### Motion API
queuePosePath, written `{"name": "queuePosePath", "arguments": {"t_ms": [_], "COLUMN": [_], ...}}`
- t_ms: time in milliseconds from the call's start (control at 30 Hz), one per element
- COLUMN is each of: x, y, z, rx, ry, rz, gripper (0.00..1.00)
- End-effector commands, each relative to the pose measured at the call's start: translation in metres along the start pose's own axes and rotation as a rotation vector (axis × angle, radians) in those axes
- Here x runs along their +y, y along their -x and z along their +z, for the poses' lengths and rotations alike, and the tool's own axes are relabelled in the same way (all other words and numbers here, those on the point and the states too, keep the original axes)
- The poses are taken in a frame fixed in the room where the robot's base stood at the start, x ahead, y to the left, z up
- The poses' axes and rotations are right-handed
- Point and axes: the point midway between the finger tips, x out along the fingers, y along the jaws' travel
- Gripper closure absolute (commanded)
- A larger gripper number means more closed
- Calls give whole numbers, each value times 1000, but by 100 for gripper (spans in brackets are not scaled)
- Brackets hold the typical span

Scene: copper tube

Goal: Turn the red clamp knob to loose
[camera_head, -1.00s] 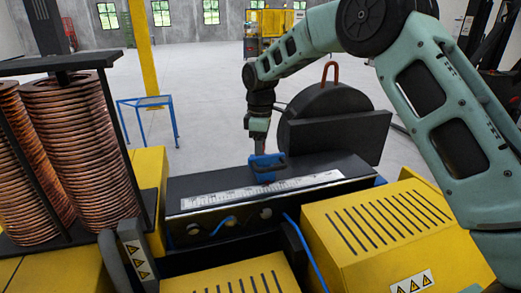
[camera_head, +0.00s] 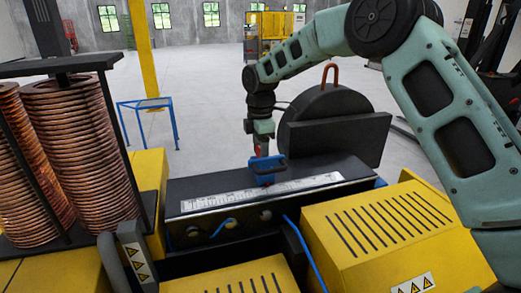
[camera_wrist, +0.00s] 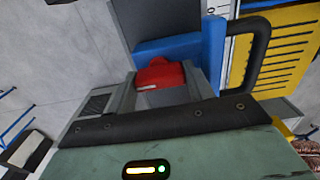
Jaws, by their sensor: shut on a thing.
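The red clamp knob (camera_wrist: 160,73) shows in the wrist view, with a short pale mark on its near face. My gripper (camera_wrist: 163,82) is shut on the knob, with its grey fingers on either side of it. The knob is on the blue clamp (camera_wrist: 206,42), which has a black curved handle. In the head view the blue clamp (camera_head: 265,170) sits on the dark bed by the white scale (camera_head: 215,202). My gripper (camera_head: 261,152) points down onto it from above, and only a little red shows there.
Copper coils (camera_head: 75,140) stand at the left. A yellow slotted cover (camera_head: 375,235) is at the right front. A black wheel-shaped part with a red hook (camera_head: 330,108) stands just behind the clamp. A blue stand (camera_head: 148,104) is farther back on open floor.

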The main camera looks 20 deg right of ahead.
Motion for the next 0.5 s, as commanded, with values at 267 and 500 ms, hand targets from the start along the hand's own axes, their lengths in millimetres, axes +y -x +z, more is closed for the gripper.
{"name": "queuePosePath", "arguments": {"t_ms": [267, 500], "x": [1, 0], "y": [2, 1], "z": [0, 0], "rx": [0, 0], "ry": [2, 1], "rz": [5, 1], "gripper": [45, 26]}}
